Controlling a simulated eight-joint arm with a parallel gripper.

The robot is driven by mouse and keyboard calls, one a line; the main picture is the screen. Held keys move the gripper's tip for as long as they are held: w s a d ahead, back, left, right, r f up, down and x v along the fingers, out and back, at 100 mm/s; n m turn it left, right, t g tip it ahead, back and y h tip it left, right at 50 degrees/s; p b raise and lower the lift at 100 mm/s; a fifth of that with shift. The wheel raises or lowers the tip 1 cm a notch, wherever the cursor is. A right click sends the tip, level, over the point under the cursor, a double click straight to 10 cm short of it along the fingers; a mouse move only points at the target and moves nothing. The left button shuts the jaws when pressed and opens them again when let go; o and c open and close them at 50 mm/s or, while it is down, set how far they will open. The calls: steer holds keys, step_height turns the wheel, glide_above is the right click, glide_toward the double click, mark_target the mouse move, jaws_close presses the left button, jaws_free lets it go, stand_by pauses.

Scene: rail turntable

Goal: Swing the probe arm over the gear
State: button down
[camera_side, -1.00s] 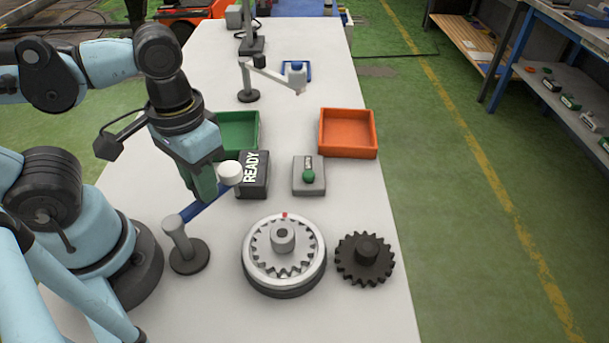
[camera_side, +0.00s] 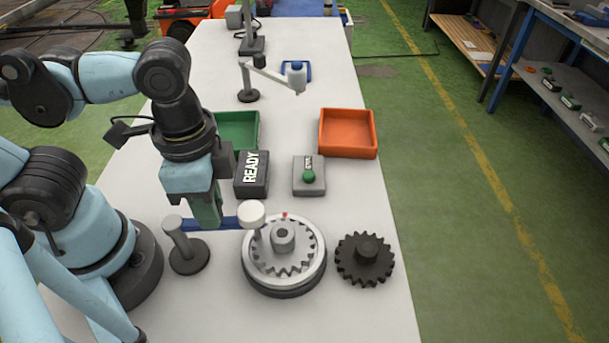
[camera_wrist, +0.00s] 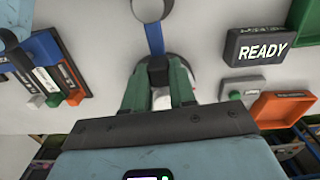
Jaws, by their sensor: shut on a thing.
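The probe arm is a blue bar (camera_side: 226,222) on a grey post (camera_side: 178,237), with a white round head (camera_side: 251,213) at its free end. In the side view my gripper (camera_side: 207,220) is shut on the bar between post and head. In the wrist view the green fingers (camera_wrist: 158,78) close around the bar (camera_wrist: 154,38). The head appears over the back-left rim of the round turntable (camera_side: 287,288), short of its centre. The silver toothed gear (camera_side: 283,258) with a grey hub lies on the turntable. A separate dark gear (camera_side: 366,260) lies to its right.
A black READY box (camera_side: 252,174) and a grey block with a green button (camera_side: 308,176) stand behind the turntable. A green tray (camera_side: 238,130) and an orange tray (camera_side: 347,133) are farther back. The table right of the dark gear is a narrow free strip.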

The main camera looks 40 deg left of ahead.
steer(key=shift+s+d+m, duration=0.2)
steer(key=shift+m, duration=0.2)
steer(key=c, duration=0.9)
jaws_free()
steer(key=shift+r, duration=0.1)
step_height(320, 180, up, 12)
steer(key=shift+f, duration=0.1)
steer(key=w+a+f+n+t, duration=0.2)
steer(key=w+a+f+n, duration=0.1)
steer(key=w, duration=0.1)
steer(key=w+a+f+n+t, duration=0.2)
steer(key=w+a+f+n, duration=0.1)
steer(key=w+a, duration=0.1)
steer(key=w+a+f+n+t, duration=0.3)
steer(key=w+a, duration=0.1)
steer(key=w, duration=0.2)
steer(key=shift+f, duration=0.15)
